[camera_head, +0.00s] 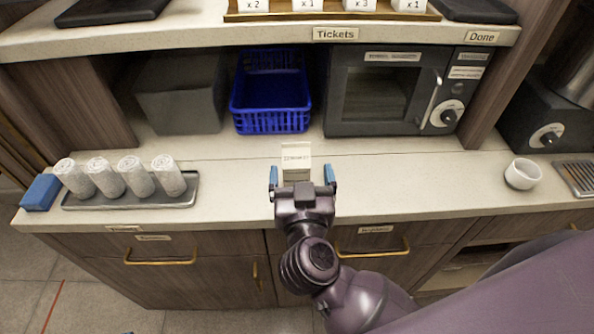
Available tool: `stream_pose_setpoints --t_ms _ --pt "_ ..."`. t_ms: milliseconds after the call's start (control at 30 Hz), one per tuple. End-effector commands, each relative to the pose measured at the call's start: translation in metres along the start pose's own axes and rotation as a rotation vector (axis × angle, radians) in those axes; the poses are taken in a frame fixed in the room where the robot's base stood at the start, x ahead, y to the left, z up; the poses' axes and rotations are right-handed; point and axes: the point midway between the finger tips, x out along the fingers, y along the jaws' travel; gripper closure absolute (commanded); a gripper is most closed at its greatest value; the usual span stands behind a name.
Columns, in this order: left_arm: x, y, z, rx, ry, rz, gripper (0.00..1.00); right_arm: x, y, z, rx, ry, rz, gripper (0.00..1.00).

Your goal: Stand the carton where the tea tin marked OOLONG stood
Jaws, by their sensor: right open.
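A pale cream carton (296,158) with dark print on its upper part stands upright on the counter (400,180), in front of the shelf bay. My right gripper (302,176) is open at the carton, with one blue-tipped finger to its left and one to its right. Gaps show between the fingers and the carton. The gripper body hides the carton's lower part. I see no tea tin marked OOLONG in this view. My left gripper is not in view.
A tray (185,203) with several white rolls and a blue block (41,192) are at the left. A blue basket (270,95) and a microwave (380,95) stand behind. A white cup (522,174) is at the right. The counter right of the carton is clear.

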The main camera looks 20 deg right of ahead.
Motion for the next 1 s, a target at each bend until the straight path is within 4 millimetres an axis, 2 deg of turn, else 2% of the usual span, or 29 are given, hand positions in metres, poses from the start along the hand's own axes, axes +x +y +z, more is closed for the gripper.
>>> stream_pose_setpoints --t_ms 100,333,633,967,1000 --pt "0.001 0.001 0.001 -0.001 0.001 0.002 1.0 0.013 0.0 0.0 0.001 0.0 0.001 0.11" --pt "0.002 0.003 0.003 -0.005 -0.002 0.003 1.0 0.027 -0.002 0.001 0.002 -0.001 0.001 0.11" --pt "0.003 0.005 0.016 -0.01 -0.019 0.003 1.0 0.064 -0.008 0.002 0.001 -0.001 0.001 0.11" --pt "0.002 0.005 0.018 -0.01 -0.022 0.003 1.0 0.07 -0.007 0.001 0.001 -0.002 0.001 0.11" --pt "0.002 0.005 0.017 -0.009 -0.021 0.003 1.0 0.07 -0.007 0.001 0.001 -0.002 0.001 0.16"
